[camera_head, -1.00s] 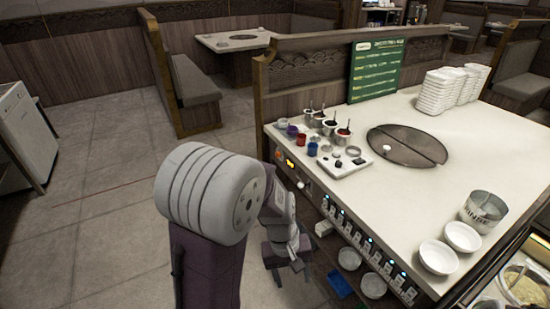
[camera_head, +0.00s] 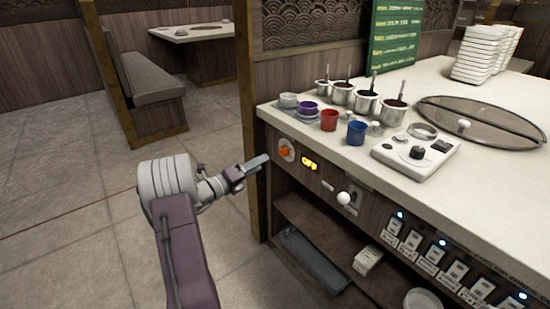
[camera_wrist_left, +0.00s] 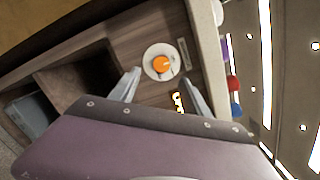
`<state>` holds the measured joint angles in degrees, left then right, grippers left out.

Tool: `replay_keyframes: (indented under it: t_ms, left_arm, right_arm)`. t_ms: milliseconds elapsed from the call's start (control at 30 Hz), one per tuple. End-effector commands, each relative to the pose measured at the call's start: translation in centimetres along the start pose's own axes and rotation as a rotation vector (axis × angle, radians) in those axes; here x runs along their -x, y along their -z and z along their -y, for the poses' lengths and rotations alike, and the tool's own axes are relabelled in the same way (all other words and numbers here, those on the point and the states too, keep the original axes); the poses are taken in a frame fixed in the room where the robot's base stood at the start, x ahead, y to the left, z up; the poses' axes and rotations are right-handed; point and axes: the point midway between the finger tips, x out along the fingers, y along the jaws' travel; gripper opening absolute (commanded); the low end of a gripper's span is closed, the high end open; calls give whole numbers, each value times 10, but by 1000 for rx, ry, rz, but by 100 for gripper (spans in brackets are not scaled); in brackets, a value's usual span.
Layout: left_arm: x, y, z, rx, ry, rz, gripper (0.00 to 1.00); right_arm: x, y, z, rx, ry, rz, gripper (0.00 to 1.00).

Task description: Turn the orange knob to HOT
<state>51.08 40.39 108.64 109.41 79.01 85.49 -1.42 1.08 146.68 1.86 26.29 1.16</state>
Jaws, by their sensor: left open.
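The orange knob (camera_head: 284,152) sits on a round white plate on the wooden front panel, near the left corner of the counter. A small lit display (camera_head: 310,163) right of it appears to read OFF. My left gripper (camera_head: 262,161) is just left of the knob in the head view, apart from it. In the left wrist view, the knob (camera_wrist_left: 161,64) shows between and beyond the two open fingers (camera_wrist_left: 160,76), with a pale pointer mark on it. The plate's printed marks are too small to read. My right gripper is out of view.
Red (camera_head: 329,120) and blue (camera_head: 356,133) cups and several sauce pots stand on the counter (camera_head: 320,145) above the panel. A white round knob (camera_head: 343,198) sticks out to the right. An open shelf (camera_head: 318,232) lies below. The floor at left is clear.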

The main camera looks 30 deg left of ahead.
Motion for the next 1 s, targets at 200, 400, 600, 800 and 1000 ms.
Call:
replay_keyframes:
  t_ms: [200,400,600,800,1000]
  left_arm:
    - [-31,5,-2,-6,3,-8,55]
    - [-72,4,-1,-6,3,-7,55]
    - [-90,3,1,-5,1,-7,55]
    - [-92,2,2,-4,-1,-6,55]
    - [-91,2,2,-4,-1,-6,11]
  right_arm:
    - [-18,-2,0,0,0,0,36]
    - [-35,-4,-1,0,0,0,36]
    - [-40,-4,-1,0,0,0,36]
    - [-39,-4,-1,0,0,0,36]
    - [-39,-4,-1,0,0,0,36]
